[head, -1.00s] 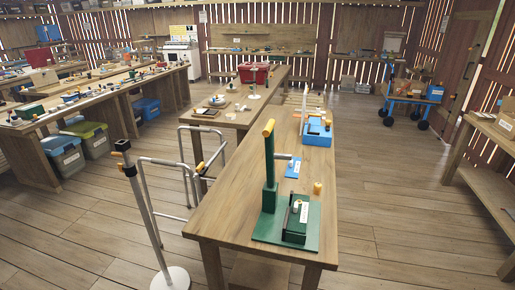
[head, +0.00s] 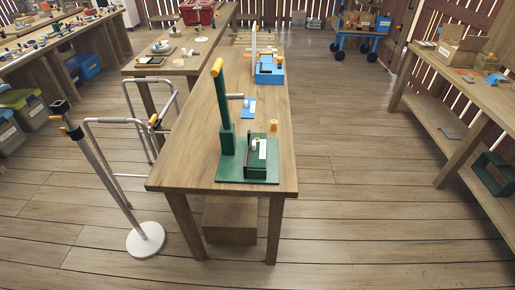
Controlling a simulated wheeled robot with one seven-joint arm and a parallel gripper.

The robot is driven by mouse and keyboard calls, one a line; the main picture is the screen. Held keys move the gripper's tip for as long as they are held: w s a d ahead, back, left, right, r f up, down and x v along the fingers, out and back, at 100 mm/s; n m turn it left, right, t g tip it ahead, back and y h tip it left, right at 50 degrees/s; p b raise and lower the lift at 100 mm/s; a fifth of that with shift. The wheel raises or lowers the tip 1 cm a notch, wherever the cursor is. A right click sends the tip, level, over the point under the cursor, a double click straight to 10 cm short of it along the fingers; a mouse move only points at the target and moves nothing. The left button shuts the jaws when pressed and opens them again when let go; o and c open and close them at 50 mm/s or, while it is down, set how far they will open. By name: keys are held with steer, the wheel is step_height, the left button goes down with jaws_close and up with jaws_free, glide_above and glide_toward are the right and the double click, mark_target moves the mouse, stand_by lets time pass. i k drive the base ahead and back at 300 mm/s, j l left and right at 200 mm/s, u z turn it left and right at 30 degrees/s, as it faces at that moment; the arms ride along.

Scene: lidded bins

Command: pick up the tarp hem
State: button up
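I cannot make out a tarp or a tarp hem in the head view. My gripper is not in view either. The closest large thing is a wooden table (head: 263,120). On its near end stands a green lever tool (head: 225,110) with a yellow-orange grip, on a green base plate. A small green block with a white label (head: 262,150) is on the same plate. A small orange cylinder (head: 273,125) stands just behind the plate.
Left of the table stand a grey tube frame (head: 105,120) and a pole on a round white base (head: 146,240). Lidded bins (head: 10,130) sit under the left bench. A right-hand bench (head: 450,60) carries a cardboard box (head: 462,50). The floor between table and bench is clear.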

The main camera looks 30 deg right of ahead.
mark_target(256, 156)
steer(key=i+j+z, duration=0.1)
steer(key=i+z, duration=0.25)
steer(key=i+j+z, duration=0.2)
steer(key=z, duration=0.15)
steer(key=i+j+z, duration=0.35)
